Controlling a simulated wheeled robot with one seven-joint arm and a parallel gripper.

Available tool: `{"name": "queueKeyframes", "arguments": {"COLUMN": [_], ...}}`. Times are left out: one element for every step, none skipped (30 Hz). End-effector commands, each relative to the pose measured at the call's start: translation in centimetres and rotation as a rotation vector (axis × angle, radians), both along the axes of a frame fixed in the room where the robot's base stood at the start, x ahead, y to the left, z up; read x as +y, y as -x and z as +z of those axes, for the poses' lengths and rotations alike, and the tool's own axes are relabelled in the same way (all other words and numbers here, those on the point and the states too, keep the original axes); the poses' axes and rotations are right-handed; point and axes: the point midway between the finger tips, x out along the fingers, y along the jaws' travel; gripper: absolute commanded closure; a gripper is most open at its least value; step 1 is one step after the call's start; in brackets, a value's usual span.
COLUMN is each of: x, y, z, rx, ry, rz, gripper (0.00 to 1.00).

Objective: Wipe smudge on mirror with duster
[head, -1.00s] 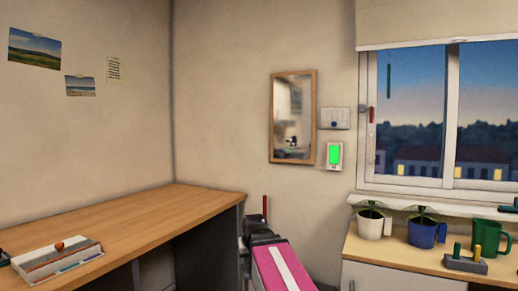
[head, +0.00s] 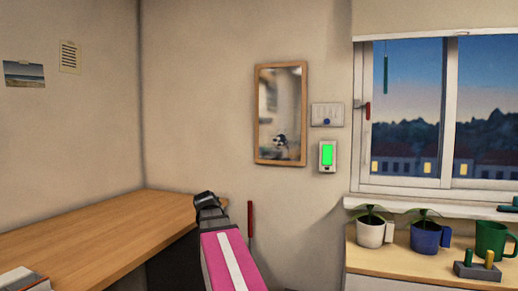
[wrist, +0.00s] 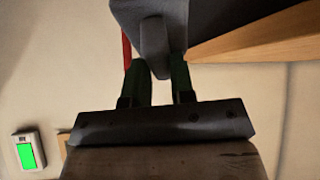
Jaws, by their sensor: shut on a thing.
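The mirror (head: 281,113) hangs on the back wall in a wooden frame, above and to the right of my gripper in the head view. Its glass shows a blurred reflection; I cannot make out a distinct smudge. In the wrist view, which is upside down, the green fingers of my gripper (wrist: 159,64) are shut on a narrow grey piece, apparently the duster's handle (wrist: 153,45). A dark grey block (wrist: 145,10) lies beyond it, perhaps the duster's head. In the head view my arm hides most of the gripper. The duster is apart from the mirror.
A green-lit wall device (head: 327,156) and a switch plate (head: 327,115) are right of the mirror. A wooden desk (head: 95,235) fills the left. Potted plants (head: 371,228) and a green mug (head: 491,240) stand below the window. A thin red stick (head: 250,221) shows beside my arm.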

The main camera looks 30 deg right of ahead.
Motion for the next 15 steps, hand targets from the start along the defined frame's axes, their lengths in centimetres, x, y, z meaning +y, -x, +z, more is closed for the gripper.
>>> {"name": "queueKeyframes", "arguments": {"x": [-2.2, -3.3, -4.7, -5.9, -6.9, -8.3, -9.3, -10.4, -11.7, -12.6, -13.6, -14.7, -15.6, -16.5, -17.5], "y": [-0.9, -1.2, -1.6, -1.8, -2.0, -2.3, -2.5, -2.6, -2.8, -2.9, -3.0, -3.1, -3.2, -3.3, -3.4], "z": [1.8, 2.8, 4.1, 5.1, 6.2, 7.7, 8.8, 9.9, 11.4, 12.6, 13.8, 15.5, 16.6, 17.8, 19.4], "rx": [-0.049, -0.08, -0.119, -0.149, -0.18, -0.221, -0.252, -0.284, -0.326, -0.359, -0.391, -0.434, -0.466, -0.499, -0.542], "ry": [0.045, 0.074, 0.116, 0.148, 0.183, 0.232, 0.268, 0.307, 0.36, 0.4, 0.439, 0.491, 0.527, 0.565, 0.611], "rz": [-0.052, -0.08, -0.115, -0.139, -0.161, -0.186, -0.204, -0.218, -0.233, -0.24, -0.247, -0.249, -0.249, -0.247, -0.24], "gripper": [1.0, 1.0, 1.0, 1.0, 1.0, 1.0, 1.0, 1.0, 1.0, 1.0, 1.0, 1.0, 1.0, 1.0, 1.0]}}
